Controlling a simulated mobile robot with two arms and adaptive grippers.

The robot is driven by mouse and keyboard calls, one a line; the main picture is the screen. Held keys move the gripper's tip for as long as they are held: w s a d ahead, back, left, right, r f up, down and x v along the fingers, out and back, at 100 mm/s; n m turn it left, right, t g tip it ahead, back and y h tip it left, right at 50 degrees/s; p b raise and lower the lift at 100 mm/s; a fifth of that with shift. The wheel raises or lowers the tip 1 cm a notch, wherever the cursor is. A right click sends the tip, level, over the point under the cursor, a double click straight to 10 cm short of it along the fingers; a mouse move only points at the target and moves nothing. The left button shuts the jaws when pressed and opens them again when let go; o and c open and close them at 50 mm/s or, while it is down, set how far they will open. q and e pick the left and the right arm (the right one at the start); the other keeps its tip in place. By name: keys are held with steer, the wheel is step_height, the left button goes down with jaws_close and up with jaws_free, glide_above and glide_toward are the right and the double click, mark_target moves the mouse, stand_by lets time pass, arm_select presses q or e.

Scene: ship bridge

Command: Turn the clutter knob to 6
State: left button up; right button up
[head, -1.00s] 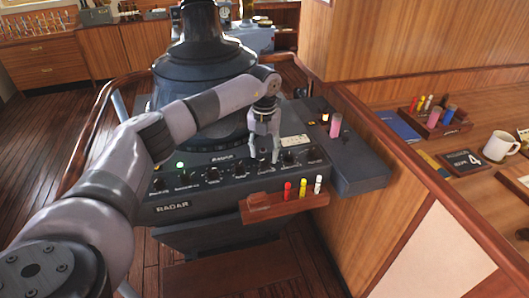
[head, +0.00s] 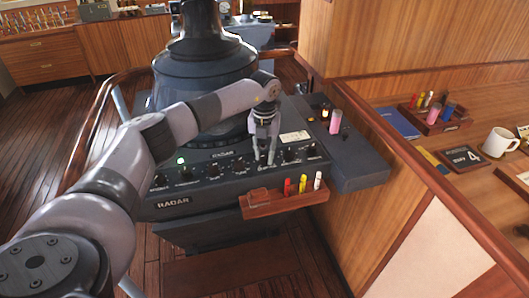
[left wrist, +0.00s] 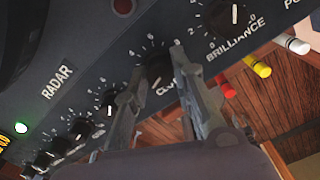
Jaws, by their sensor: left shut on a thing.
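The clutter knob (left wrist: 158,68) is a dark knob on the sloping front of the radar console (head: 205,180). Its label is partly covered by a finger in the left wrist view, and white scale numbers ring the knob. My left gripper (head: 264,160) has its fingers on either side of this knob and is shut on it. The fingers also show in the left wrist view (left wrist: 158,70). The knob's pointer setting is too small and covered to read. My right gripper is not in view.
The brilliance knob (left wrist: 233,18) sits close to the right of the clutter knob, and several other knobs line the panel to the left. A wooden rack (head: 285,203) with red, yellow and white pens juts out below. A pink cylinder (head: 336,121) stands at the right.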

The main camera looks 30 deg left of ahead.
arm_select(q)
jaws_close()
steer(key=shift+m, duration=0.3)
